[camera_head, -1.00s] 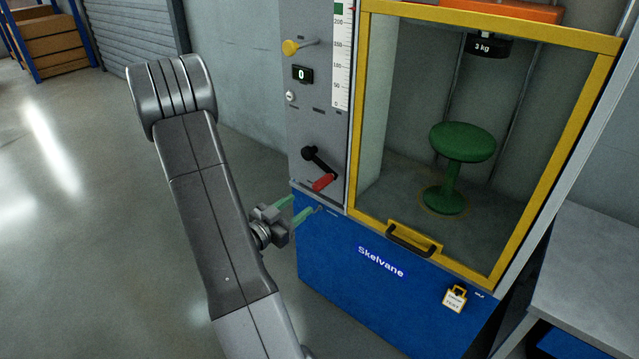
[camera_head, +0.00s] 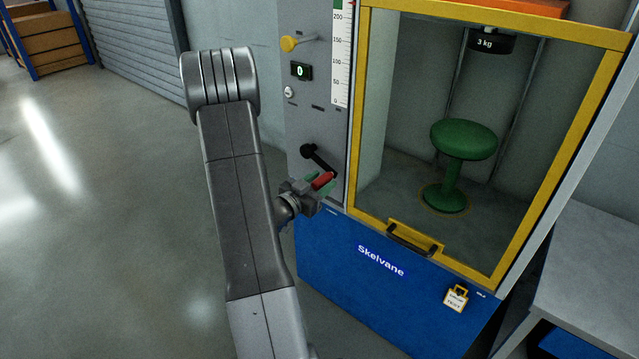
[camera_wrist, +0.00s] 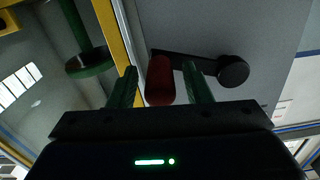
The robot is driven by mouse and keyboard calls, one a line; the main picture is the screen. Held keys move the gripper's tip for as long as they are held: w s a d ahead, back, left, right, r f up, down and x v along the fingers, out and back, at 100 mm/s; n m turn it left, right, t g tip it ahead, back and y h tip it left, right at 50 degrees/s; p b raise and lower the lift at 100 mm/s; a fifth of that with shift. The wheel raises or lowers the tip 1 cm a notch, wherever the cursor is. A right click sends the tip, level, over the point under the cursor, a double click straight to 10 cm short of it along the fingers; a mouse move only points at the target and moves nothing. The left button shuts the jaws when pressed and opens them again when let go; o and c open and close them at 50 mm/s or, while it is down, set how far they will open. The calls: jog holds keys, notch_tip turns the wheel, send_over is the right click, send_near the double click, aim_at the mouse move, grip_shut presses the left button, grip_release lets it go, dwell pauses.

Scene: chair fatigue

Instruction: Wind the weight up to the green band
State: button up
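The crank is a black arm (camera_head: 316,157) with a red handle (camera_head: 322,180), low on the machine's grey panel. In the wrist view the red handle (camera_wrist: 160,80) stands between the green fingers of my gripper (camera_wrist: 160,69), with a gap on each side. My gripper (camera_head: 321,187) is open around the handle and partly hides it in the head view. The dark weight (camera_head: 487,44), marked 3 kg, hangs high in the yellow-framed case above a green stool (camera_head: 463,142). The green band (camera_head: 341,4) is at the top edge of the picture, on the white scale (camera_head: 341,60).
A yellow knob (camera_head: 290,44) and a display (camera_head: 301,71) reading 0 are above the crank. The yellow-framed door (camera_head: 352,140) with a black handle (camera_head: 410,238) is right of the crank. A grey table (camera_head: 590,260) stands at the right. Open floor lies to the left.

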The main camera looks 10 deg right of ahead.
grip_shut()
notch_tip(320, 180, up, 2)
jog(key=shift+s+d+n+p, duration=0.15)
jog(key=shift+n+p, duration=0.65)
jog(key=shift+p, duration=0.35)
jog(key=r+n+p, duration=0.2)
jog(key=shift+s+n, duration=0.1)
jog(key=shift+n, duration=0.3)
jog(key=shift+f, duration=0.1)
jog(key=shift+o, duration=0.7)
grip_release()
jog(key=v, duration=1.3)
jog(key=shift+s+a, duration=0.25)
